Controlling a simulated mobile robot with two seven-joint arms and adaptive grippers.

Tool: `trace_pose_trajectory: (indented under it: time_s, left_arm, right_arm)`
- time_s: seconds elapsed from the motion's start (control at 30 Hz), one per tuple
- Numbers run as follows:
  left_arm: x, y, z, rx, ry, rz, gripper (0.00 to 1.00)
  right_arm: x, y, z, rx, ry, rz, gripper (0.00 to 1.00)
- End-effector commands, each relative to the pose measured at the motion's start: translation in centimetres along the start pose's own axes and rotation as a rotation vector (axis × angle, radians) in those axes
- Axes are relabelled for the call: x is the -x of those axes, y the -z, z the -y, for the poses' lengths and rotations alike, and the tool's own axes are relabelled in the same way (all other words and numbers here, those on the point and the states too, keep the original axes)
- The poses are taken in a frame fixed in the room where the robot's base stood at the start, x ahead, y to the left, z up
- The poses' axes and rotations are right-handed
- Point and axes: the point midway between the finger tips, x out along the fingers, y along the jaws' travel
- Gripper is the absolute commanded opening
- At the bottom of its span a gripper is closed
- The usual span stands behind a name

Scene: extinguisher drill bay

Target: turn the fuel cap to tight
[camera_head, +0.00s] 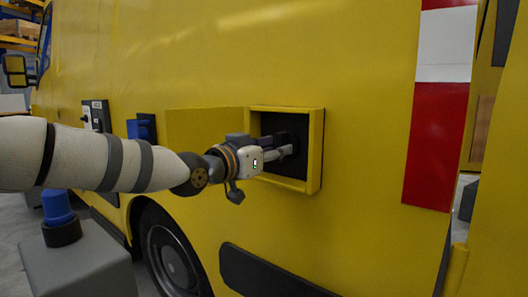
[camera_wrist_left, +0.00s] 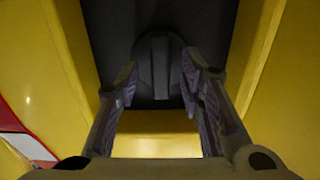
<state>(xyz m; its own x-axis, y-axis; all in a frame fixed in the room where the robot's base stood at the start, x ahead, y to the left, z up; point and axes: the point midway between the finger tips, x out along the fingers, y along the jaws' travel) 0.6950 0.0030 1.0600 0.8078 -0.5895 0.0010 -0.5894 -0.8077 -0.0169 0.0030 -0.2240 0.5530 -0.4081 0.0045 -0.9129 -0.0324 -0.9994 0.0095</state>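The fuel cap (camera_wrist_left: 158,62) is a dark round cap with a raised bar across it, inside the dark recess of a yellow filler box (camera_head: 316,150) on the vehicle's side. In the left wrist view my left gripper (camera_wrist_left: 158,80) is open, with one finger on each side of the cap. I cannot tell whether the fingers touch it. In the head view the left gripper (camera_head: 285,150) reaches into the box opening, and the cap is mostly hidden in shadow behind it. My right gripper is not in view.
The open yellow flap (camera_head: 190,128) stands left of the box, close behind my left wrist. A blue fitting (camera_head: 142,128) is further left. A grey box with a blue top (camera_head: 58,207) stands at the lower left. The wheel (camera_head: 168,255) is below.

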Motion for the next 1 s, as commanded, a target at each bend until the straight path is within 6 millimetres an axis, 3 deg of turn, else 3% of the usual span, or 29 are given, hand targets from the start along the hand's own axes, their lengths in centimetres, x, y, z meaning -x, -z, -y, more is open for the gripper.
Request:
trace_pose_trajectory:
  time_s: [0.4, 0.57, 0.83, 0.93, 0.97, 1.0]
  left_arm:
    - [9.8, 0.1, 0.1, 0.002, 0.003, -0.001, 0.35]
    - [11.2, 0.1, 0.1, 0.0, 0.003, -0.002, 0.35]
    - [11.3, 0.0, 0.0, 0.001, 0.002, 0.0, 0.35]
    - [11.4, -2.3, -0.3, 0.028, 0.002, 0.047, 0.35]
    - [11.5, -3.9, -0.5, 0.047, 0.002, 0.078, 0.35]
    - [11.8, -6.7, -1.0, 0.083, 0.004, 0.136, 0.35]
  right_arm:
    - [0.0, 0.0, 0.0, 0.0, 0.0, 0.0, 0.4]
    - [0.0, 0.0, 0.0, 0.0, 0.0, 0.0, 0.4]
    - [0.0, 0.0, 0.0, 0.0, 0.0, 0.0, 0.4]
    - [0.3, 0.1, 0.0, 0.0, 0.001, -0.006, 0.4]
    - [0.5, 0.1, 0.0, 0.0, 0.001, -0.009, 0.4]
    - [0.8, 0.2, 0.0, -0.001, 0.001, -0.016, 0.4]
